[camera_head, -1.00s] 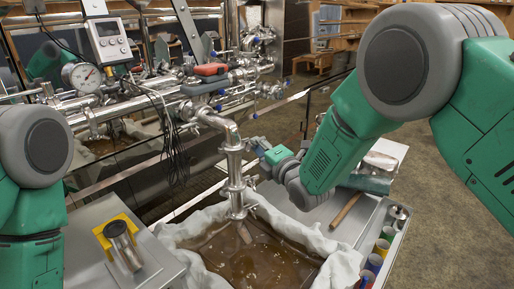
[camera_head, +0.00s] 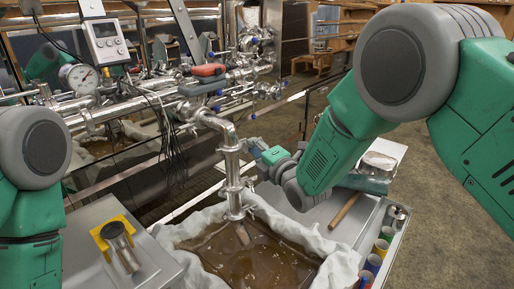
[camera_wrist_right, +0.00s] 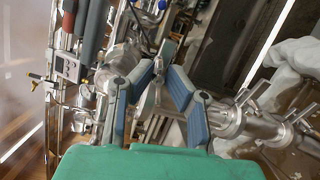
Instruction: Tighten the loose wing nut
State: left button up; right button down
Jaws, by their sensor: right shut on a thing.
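The steel pipe (camera_head: 231,165) comes down over the cloth-lined basin, with clamps along it. My right gripper (camera_head: 249,147) reaches in from the right to the upper clamp of this pipe. In the right wrist view, the blue-padded fingers of my right gripper (camera_wrist_right: 162,72) close in on a small metal piece, the wing nut (camera_wrist_right: 163,52), partly hidden between the tips. Other clamps with metal handles (camera_wrist_right: 285,128) show at the right of that view. At the left of the head view only my left arm shows; its gripper is out of view.
The basin of brown syrup (camera_head: 245,258) lies below the pipe, with white cloth (camera_head: 340,262) over its rim. A wooden-handled tool (camera_head: 345,210) and several coloured jars (camera_head: 374,262) are at right.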

jog(key=shift+s+a+f, duration=0.25)
jog(key=shift+a+f, duration=0.1)
jog(key=shift+a, duration=0.05)
jog(key=c, duration=1.6)
grip_release()
jog(key=shift+o, duration=0.2)
jog(key=shift+w+a+r, duration=0.1)
jog(key=shift+w+a, duration=0.15)
jog(key=shift+a, duration=0.05)
jog(key=v, duration=1.1)
jog(key=shift+s, duration=0.4)
jog(key=shift+d, duration=0.1)
